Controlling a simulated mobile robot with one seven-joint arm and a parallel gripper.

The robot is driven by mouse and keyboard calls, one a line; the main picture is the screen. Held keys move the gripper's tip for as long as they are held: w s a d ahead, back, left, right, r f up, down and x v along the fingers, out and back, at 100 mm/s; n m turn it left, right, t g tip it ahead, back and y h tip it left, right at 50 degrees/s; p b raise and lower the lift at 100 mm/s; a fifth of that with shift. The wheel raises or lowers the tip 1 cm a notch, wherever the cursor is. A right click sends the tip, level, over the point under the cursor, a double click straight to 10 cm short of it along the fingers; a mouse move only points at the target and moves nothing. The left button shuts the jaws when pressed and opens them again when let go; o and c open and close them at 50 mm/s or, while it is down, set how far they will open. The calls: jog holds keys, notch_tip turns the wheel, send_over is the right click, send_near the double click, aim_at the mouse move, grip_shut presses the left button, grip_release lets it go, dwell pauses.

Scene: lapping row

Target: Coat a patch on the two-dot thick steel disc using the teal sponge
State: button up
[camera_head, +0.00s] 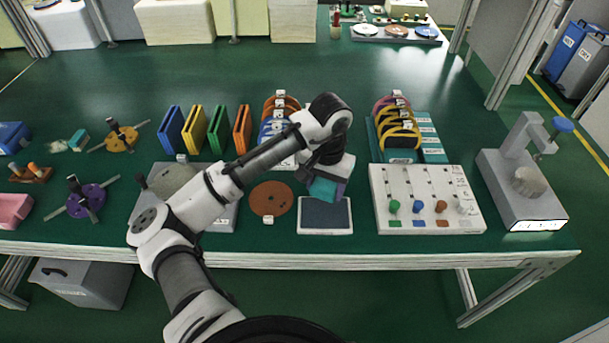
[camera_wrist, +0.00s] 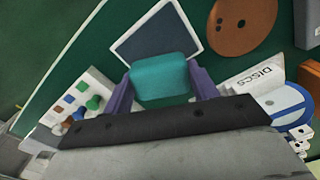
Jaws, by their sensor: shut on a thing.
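My gripper (camera_wrist: 162,88) has purple fingers on either side of the teal sponge (camera_wrist: 160,76) and is shut on it. In the head view the sponge (camera_head: 321,190) hangs above the back part of a dark pad in a white tray (camera_head: 325,230). I cannot tell from these views whether it touches the pad. A grey disc (camera_head: 168,177) lies on a grey plate left of my gripper, partly hidden by my arm. Its dots cannot be made out. A brown disc (camera_head: 270,198) with small dark holes lies between that plate and the tray.
A white board with coloured knobs (camera_head: 424,185) stands right of the tray. A grey press (camera_head: 525,185) is farther right. Coloured upright plates (camera_head: 193,130) and a rack of discs (camera_head: 403,130) stand behind. Purple (camera_head: 87,199) and yellow (camera_head: 122,138) handled tools lie left.

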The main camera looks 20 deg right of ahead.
aim_at(325, 212)
jog(key=shift+s+d+f, duration=0.15)
jog(key=shift+s, duration=0.1)
notch_tip(325, 212, down, 6)
jog(key=b, duration=0.6)
jog(key=shift+f, duration=0.5)
dwell(2.4)
notch_tip(325, 212, up, 7)
jog(key=p, duration=0.6)
jog(key=shift+r+p, duration=0.1)
jog(key=shift+p, duration=0.3)
jog(key=shift+s, duration=0.1)
